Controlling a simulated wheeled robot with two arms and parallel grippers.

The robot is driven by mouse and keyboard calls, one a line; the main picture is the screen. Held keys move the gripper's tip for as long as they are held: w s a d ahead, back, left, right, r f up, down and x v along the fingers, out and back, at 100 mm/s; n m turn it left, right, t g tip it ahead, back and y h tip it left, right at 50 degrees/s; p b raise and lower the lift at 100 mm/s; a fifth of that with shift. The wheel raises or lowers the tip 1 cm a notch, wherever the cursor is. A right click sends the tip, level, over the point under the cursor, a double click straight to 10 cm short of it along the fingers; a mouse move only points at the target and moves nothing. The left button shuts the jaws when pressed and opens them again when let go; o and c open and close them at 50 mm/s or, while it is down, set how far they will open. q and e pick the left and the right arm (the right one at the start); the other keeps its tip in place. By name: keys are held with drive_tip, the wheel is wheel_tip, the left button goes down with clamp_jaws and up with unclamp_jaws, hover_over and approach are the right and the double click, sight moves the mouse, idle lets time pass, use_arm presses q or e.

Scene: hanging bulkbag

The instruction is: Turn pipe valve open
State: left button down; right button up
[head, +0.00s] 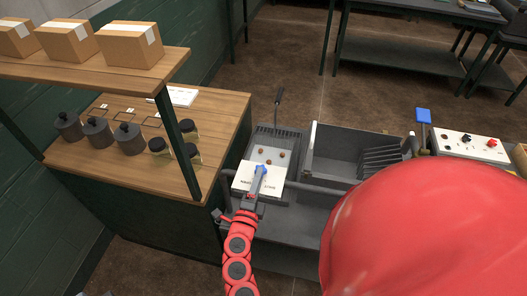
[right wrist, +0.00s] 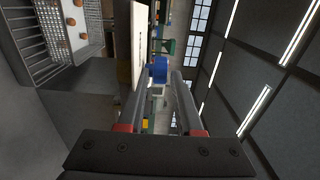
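A small blue handle (head: 261,169), which looks like the valve's, shows at a white lettered plate (head: 246,180) on the front of a grey fryer-like unit. The lettering is too small to read. My right gripper (head: 259,182) reaches over the plate from the front. In the right wrist view, its two fingers stand apart, and the blue handle (right wrist: 160,69) shows between and beyond their tips. I cannot tell whether they touch it. The pipe itself is not clearly seen. My left gripper is out of the head view.
A wire basket (head: 280,134) with several brown pieces sits behind the plate. An open grey bin (head: 335,145) stands to its right. A wooden counter (head: 222,112) with dark jars and a shelf with boxes is at left.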

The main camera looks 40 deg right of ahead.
sight(262, 166)
drive_tip(key=p+x, duration=0.1)
drive_tip(key=x, duration=0.4)
drive_tip(key=shift+w+d+r+p, duration=0.1)
drive_tip(key=shift+w+d+p, duration=0.15)
drive_tip(key=shift+w+p, duration=0.1)
drive_tip(key=shift+w+d, duration=0.25)
drive_tip(key=shift+d, duration=0.05)
drive_tip(key=shift+c, duration=0.2)
clamp_jaws()
